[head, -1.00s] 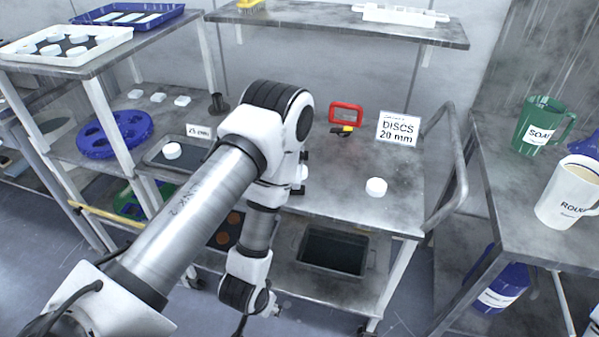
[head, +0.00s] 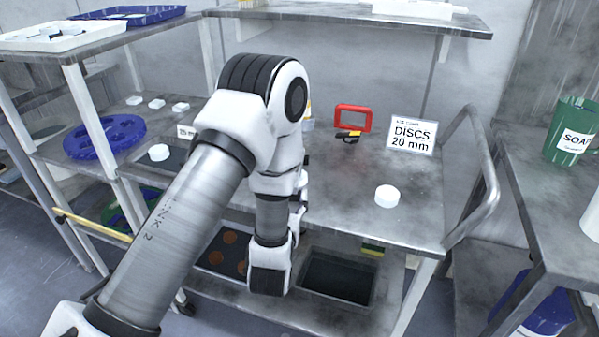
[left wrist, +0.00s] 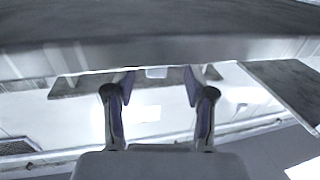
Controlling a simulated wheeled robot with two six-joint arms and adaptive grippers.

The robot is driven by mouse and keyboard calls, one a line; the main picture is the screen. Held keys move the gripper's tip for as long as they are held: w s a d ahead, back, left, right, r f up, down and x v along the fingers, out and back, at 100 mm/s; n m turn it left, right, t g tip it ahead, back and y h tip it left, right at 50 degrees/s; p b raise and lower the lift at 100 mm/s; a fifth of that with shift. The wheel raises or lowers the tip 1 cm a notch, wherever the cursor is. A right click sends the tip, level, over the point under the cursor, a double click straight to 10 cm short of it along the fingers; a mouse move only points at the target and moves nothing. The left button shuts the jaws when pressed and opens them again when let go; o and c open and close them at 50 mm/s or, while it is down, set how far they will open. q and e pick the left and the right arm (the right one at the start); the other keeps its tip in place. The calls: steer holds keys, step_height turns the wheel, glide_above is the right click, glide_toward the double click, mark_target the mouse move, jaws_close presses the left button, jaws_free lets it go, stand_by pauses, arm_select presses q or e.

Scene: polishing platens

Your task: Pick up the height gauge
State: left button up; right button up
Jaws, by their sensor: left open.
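A red rectangular frame (head: 353,118) stands on the grey cart top, in front of the back wall, and is likely the height gauge. A small black-and-yellow piece (head: 348,136) is at its foot; I cannot tell whether they are joined. My left arm stands to the left of the red frame in the head view and hides its own gripper there. In the left wrist view my left gripper (left wrist: 159,88) has its two fingers apart, with nothing held between them. The red frame is not recognisable in that view. My right gripper is not in view.
A "DISCS 20 mm" sign (head: 410,135) stands right of the red frame, with a white disc (head: 387,195) in front. The cart has a rail (head: 487,185) at right and a shelf (head: 455,22) above. A dark edge (left wrist: 150,52) crosses the left wrist view.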

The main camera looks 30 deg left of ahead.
arm_select(q)
steer(key=shift+w+a+r, duration=0.15)
steer(key=shift+w+a, duration=0.1)
steer(key=shift+w, duration=0.3)
steer(key=shift+w+r, duration=0.25)
steer(key=p+x, duration=0.1)
steer(key=x, duration=0.4)
steer(key=shift+w+a, duration=0.1)
steer(key=shift+w, duration=0.25)
steer(key=shift+s+r, duration=0.1)
steer(key=shift+c, duration=0.3)
jaws_close()
